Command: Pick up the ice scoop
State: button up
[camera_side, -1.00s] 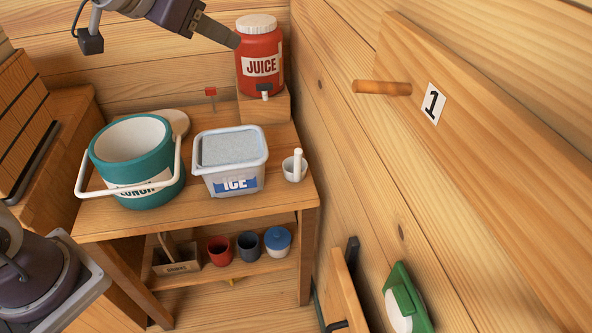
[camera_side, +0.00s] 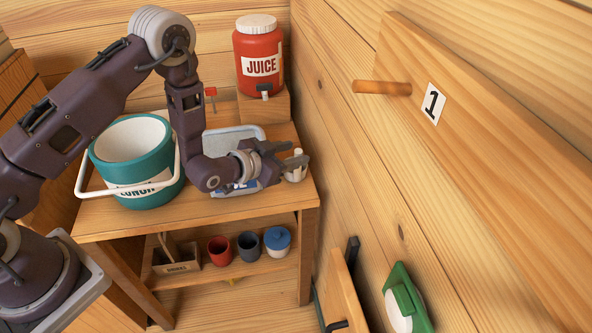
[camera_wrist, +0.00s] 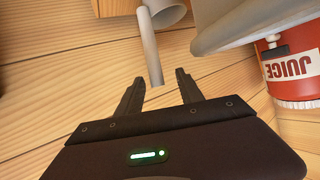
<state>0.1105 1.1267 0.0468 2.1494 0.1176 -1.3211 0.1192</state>
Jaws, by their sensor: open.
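The ice tub (camera_side: 235,133) is partly hidden behind my arm.
A teal lunch bucket (camera_side: 135,190) with a white handle stands left of the tub. A red juice jug (camera_side: 259,50) stands on a wooden block (camera_side: 265,108) behind. The plank wall (camera_side: 345,180) is close on the right.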

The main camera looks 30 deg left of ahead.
jog(key=x, duration=0.5)
jog(key=shift+d+f, duration=0.2)
jog(key=shift+f, duration=0.1)
grip_shut()
dwell(1.0)
